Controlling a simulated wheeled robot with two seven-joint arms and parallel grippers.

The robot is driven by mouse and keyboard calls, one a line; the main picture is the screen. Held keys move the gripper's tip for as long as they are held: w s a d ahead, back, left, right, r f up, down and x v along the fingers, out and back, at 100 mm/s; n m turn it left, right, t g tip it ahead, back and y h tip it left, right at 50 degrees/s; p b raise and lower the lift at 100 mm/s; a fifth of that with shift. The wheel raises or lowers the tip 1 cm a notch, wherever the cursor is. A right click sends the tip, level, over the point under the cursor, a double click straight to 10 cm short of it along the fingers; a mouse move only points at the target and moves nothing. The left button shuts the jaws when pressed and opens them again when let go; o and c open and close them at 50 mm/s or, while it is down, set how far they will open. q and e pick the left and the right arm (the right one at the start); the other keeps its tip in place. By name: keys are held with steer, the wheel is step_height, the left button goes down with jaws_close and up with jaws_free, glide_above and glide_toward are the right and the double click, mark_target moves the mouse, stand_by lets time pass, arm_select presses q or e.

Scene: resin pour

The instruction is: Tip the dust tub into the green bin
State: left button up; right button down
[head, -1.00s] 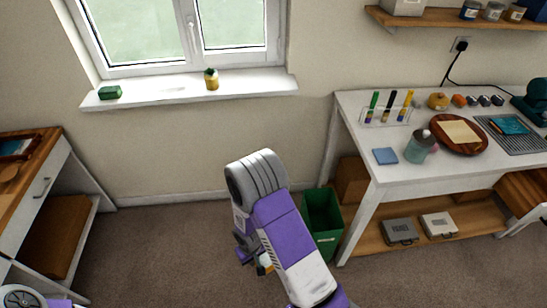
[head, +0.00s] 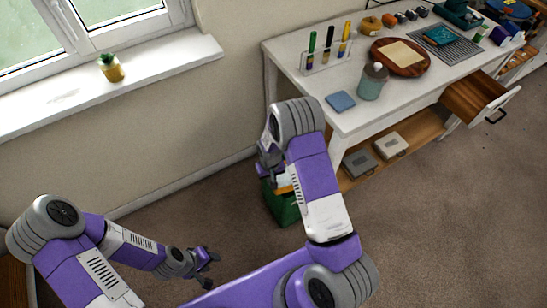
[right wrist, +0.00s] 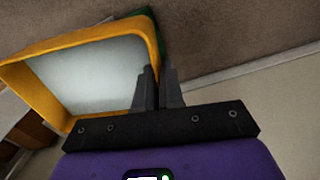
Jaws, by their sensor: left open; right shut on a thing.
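The dust tub shows in the right wrist view as a yellow-orange tub (right wrist: 85,38) with a pale grey-white inside. My right gripper (right wrist: 158,78) is shut on its wall at the right. In the head view the right gripper (head: 268,168) is mostly hidden by my own arm, and only a small pale and orange bit of the tub (head: 284,183) shows. The green bin (head: 284,207) stands on the floor right under it, its opening largely covered; a green edge (right wrist: 152,14) shows behind the tub. I cannot tell the tub's tilt. My left gripper (head: 208,262) is open and empty.
The white workbench (head: 290,68) stands right of the bin, with a blue pad (head: 341,101), a bottle (head: 372,84) and a round wooden board (head: 388,62). Its drawer (head: 476,103) is pulled out. Grey cases (head: 361,164) lie on its lower shelf. The carpet in front is clear.

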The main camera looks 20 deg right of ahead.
steer(key=w+d+f+m+b, duration=0.1)
steer(key=w+d+f+b, duration=0.25)
steer(key=w, duration=0.35)
steer(key=w+d+f+m+b, duration=0.1)
steer(key=w+d+f+b, duration=0.2)
steer(key=w+f+b, duration=0.3)
arm_select(q)
step_height(320, 180, down, 13)
steer(key=b, duration=0.2)
steer(key=shift+f+b, duration=0.2)
steer(key=shift+b, duration=0.1)
arm_select(e)
steer(key=s+t, duration=0.1)
steer(key=t, duration=0.6)
steer(key=s+r+t+y, duration=0.1)
steer(key=s+t, duration=0.1)
steer(key=t, duration=0.5)
steer(key=s+r+t, duration=0.1)
steer(key=t, duration=0.6)
steer(key=shift+s+d+t+y, duration=0.25)
steer(key=shift+s+t+y, duration=0.05)
steer(key=shift+t, duration=0.1)
